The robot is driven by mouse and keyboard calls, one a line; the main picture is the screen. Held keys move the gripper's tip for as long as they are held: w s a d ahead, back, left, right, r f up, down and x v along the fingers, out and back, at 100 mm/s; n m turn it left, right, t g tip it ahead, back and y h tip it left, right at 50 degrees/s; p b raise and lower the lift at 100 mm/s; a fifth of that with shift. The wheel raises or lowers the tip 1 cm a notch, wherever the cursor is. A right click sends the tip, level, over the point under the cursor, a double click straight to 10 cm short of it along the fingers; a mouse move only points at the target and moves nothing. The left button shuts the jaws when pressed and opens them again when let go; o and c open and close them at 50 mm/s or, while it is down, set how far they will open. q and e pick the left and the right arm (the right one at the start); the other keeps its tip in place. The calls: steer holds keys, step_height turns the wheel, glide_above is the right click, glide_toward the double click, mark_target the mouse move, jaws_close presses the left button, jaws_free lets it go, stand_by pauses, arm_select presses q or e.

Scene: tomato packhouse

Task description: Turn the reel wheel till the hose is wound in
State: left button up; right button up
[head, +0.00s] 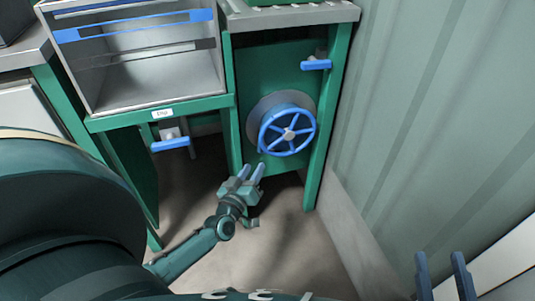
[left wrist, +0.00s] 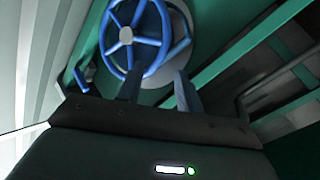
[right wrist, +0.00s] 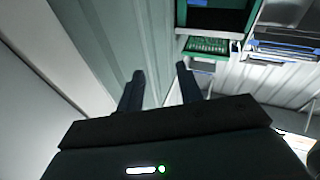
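The blue spoked reel wheel (head: 289,131) stands upright on a green panel, in front of a grey round reel disc (head: 262,103). My left gripper (head: 252,172) is just below and left of the wheel's lower rim, its fingers apart with nothing between them. In the left wrist view the wheel (left wrist: 126,36) is beyond the fingertips, and I see no clear contact. My right gripper (head: 441,262) is low at the right edge, away from the reel. It is open and empty in the right wrist view (right wrist: 160,80). I cannot make out the hose.
A blue lever (head: 316,65) sits above the wheel. Green posts (head: 323,150) flank the reel. At left are a grey bin (head: 160,85) and a blue handle (head: 170,145) under it. A ribbed wall (head: 430,110) bounds the right. Floor below the reel is clear.

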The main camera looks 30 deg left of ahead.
mark_target(266, 148)
arm_select(q)
steer(key=w+b, duration=0.1)
steer(key=w, duration=0.2)
steer(key=w+a, duration=0.1)
steer(key=w, duration=0.1)
steer(key=w+b, duration=0.1)
steer(key=w, duration=0.2)
steer(key=shift+w+a+b, duration=0.3)
steer(key=shift+w+b, duration=0.05)
jaws_close()
